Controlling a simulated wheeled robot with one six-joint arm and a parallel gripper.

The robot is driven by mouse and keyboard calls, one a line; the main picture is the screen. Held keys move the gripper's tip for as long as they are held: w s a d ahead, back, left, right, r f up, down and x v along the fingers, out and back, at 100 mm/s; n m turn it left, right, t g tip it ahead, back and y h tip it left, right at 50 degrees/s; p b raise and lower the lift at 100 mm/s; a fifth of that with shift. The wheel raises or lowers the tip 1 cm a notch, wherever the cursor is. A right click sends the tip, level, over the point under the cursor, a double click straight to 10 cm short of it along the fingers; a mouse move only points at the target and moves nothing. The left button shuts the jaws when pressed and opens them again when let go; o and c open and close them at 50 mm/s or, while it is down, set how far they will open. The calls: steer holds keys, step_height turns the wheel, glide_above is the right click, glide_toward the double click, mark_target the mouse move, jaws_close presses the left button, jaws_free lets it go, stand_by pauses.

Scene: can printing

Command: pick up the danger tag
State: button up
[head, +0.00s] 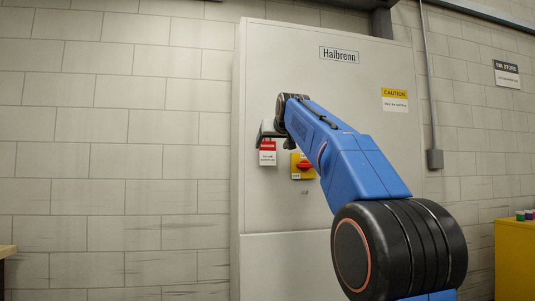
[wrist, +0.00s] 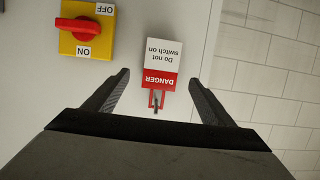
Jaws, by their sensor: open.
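The danger tag (wrist: 160,66) is a small white and red card reading "DANGER Do not switch on", upside down in the wrist view. It hangs on the grey cabinet front from a small dark hook at its red end. In the head view the tag (head: 267,153) hangs just below my gripper (head: 266,134), left of the rotary switch. My gripper (wrist: 158,88) is open, with one finger on each side of the tag's red end and visible gaps to both. The tag's lower white part lies beyond the fingertips.
A red rotary switch on a yellow plate (wrist: 85,28), marked ON and OFF, sits beside the tag. The grey cabinet (head: 290,210) carries a yellow caution label (head: 394,99). A yellow unit (head: 515,262) stands at the right. The brick wall left of the cabinet is clear.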

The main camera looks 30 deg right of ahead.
mark_target(268, 151)
steer(key=shift+x, duration=2.8)
steer(key=shift+a, duration=0.15)
steer(key=shift+c, duration=0.4)
steer(key=c, duration=1.1)
